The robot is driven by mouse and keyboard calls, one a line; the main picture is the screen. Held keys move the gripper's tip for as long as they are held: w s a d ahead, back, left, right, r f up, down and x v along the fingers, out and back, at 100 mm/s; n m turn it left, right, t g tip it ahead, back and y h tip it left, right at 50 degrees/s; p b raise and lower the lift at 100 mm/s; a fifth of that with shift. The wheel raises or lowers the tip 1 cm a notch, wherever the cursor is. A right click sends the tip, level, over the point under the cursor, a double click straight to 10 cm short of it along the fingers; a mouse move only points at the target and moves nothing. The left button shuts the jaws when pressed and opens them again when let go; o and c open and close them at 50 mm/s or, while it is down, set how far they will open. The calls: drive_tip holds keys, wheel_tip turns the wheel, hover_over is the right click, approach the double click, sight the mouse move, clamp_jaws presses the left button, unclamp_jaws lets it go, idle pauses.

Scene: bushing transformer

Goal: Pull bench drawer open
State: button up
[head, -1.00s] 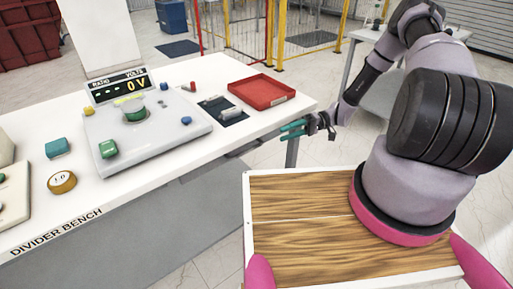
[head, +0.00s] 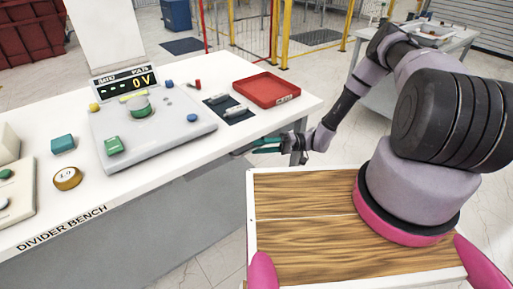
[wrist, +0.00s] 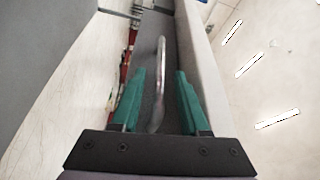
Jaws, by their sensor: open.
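The drawer handle (wrist: 161,60), a curved pale metal bar, shows in the wrist view on a dark grey front (wrist: 148,50), which appears to be the bench drawer. My gripper (wrist: 160,74) has its two green fingers apart, one on each side of the handle, with gaps showing between handle and fingers. In the head view my gripper (head: 254,146) is low beside the front edge of the divider bench (head: 222,150), under the level of its top. The handle cannot be made out there, and whether the drawer is closed is unclear.
On the bench stand a grey apparatus (head: 160,135) with a display (head: 125,83), a red tray (head: 266,88) and a dark mat (head: 236,114) with small cylinders. Another table (head: 440,45) stands behind my arm. Yellow barrier posts (head: 285,35) stand beyond the bench.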

drive_tip(key=shift+x, duration=0.8)
clamp_jaws()
idle(0.9)
